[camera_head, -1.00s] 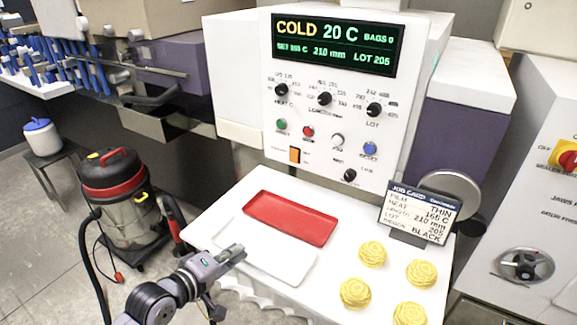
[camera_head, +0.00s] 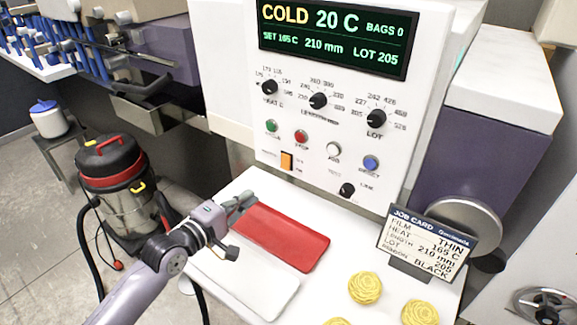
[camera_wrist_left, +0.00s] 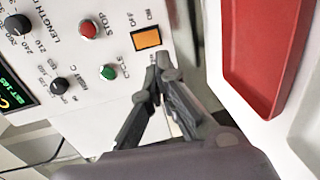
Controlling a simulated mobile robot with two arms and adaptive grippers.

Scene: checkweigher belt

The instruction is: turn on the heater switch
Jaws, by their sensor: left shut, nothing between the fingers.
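The heater switch (camera_head: 287,161) is an orange rocker at the lower left of the white control panel, below the green and red buttons. It also shows in the left wrist view (camera_wrist_left: 147,39), just ahead of the fingertips. My left gripper (camera_head: 248,197) is shut and empty, below and left of the switch, over the end of the red tray. In the left wrist view the closed fingertips (camera_wrist_left: 160,68) point at the switch and appear apart from it. The display (camera_head: 335,38) reads COLD 20 C, set 165 C. My right gripper is not in view.
The red tray (camera_head: 285,240) and a white tray (camera_head: 245,280) lie on the white table under the panel. Several yellow coiled pieces (camera_head: 365,287) and a job card (camera_head: 428,240) are at the right. Knobs and buttons, including the green one (camera_head: 271,126), surround the switch.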

